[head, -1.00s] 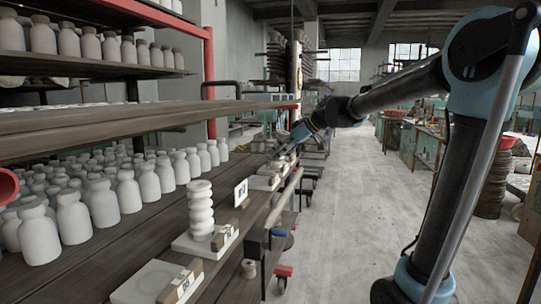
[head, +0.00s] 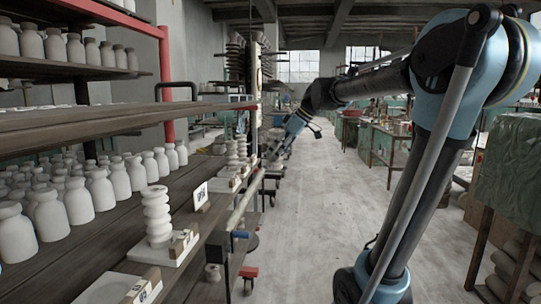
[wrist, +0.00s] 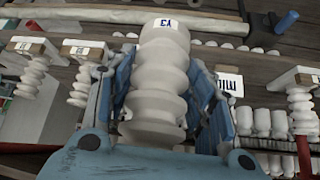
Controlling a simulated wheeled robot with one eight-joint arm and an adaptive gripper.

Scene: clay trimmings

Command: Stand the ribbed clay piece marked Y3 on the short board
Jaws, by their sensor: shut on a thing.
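The ribbed clay piece (wrist: 158,85) marked Y3 is pale, with stacked bulges, and fills the middle of the wrist view. Its Y3 label (wrist: 165,24) is on its end. My gripper (wrist: 160,95) has its blue fingers on both sides of it, shut on it. In the head view my gripper (head: 278,150) is out beside the shelf, small and far; the held piece is hard to make out there. A short board (head: 108,287) with a label block lies at the near shelf edge, no piece seen on its visible part. Another short board (head: 183,251) bears a ribbed piece (head: 157,215).
More ribbed pieces (head: 236,155) stand farther along the shelf; others show left (wrist: 33,75) and right (wrist: 301,110) in the wrist view. A white card (head: 200,195) stands on the shelf. Several white bottles (head: 100,190) fill it behind. The aisle (head: 325,220) is clear.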

